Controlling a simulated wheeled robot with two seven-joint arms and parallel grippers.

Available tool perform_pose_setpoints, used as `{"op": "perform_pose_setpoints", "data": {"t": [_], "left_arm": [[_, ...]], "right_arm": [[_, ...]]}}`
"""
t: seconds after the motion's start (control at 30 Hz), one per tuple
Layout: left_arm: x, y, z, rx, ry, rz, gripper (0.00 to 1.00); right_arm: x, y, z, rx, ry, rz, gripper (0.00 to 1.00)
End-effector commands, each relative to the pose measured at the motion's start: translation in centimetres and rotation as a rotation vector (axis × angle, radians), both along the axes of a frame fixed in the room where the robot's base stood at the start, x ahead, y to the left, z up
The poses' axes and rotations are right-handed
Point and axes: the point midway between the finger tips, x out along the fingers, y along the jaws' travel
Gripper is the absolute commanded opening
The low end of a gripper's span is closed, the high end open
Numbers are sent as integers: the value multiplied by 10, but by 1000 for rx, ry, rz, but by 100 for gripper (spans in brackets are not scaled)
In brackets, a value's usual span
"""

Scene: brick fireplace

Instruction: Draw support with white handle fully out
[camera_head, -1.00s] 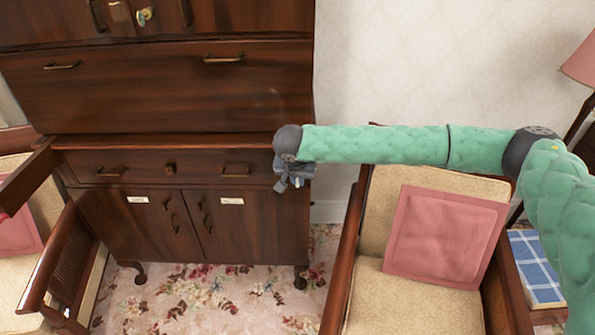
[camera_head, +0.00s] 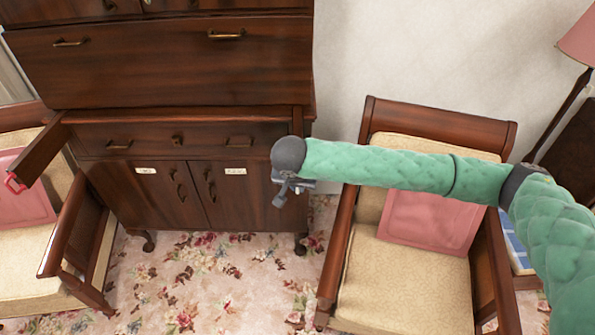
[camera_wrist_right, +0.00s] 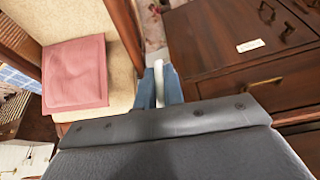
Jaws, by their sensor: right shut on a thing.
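The dark wooden cabinet (camera_head: 210,70) stands at left in the head view. My right gripper (camera_head: 290,188) is in front of its right end, at the end of my green arm. In the wrist view, its blue fingers (camera_wrist_right: 159,88) are shut on the white handle (camera_wrist_right: 159,84). The support behind this handle is hidden by my wrist in the head view, so I cannot tell how far out it is. Another support (camera_head: 42,150), with a red handle (camera_head: 14,184), sticks out at the cabinet's left. My left gripper is not in view.
An armchair (camera_head: 420,285) with a pink cushion (camera_head: 430,222) stands close under my right arm. Another armchair (camera_head: 66,230) is at left. Floral carpet (camera_head: 205,275) lies clear between them. A lamp (camera_head: 578,40) is at far right.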

Motion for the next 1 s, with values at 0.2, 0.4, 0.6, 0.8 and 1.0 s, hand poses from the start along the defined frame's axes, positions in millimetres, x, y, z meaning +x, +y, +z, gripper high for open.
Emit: {"op": "perform_pose_setpoints", "data": {"t": [0.2,0.4,0.6,0.8,1.0], "left_arm": [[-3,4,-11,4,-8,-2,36],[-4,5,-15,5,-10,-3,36],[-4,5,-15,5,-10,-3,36],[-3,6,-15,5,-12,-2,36],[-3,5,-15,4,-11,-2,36]], "right_arm": [[-18,0,1,1,1,-1,0],[-22,0,0,1,1,-1,0],[-23,0,-1,0,3,1,0],[-23,0,-1,0,3,1,32],[-23,0,-1,0,2,0,32]]}}
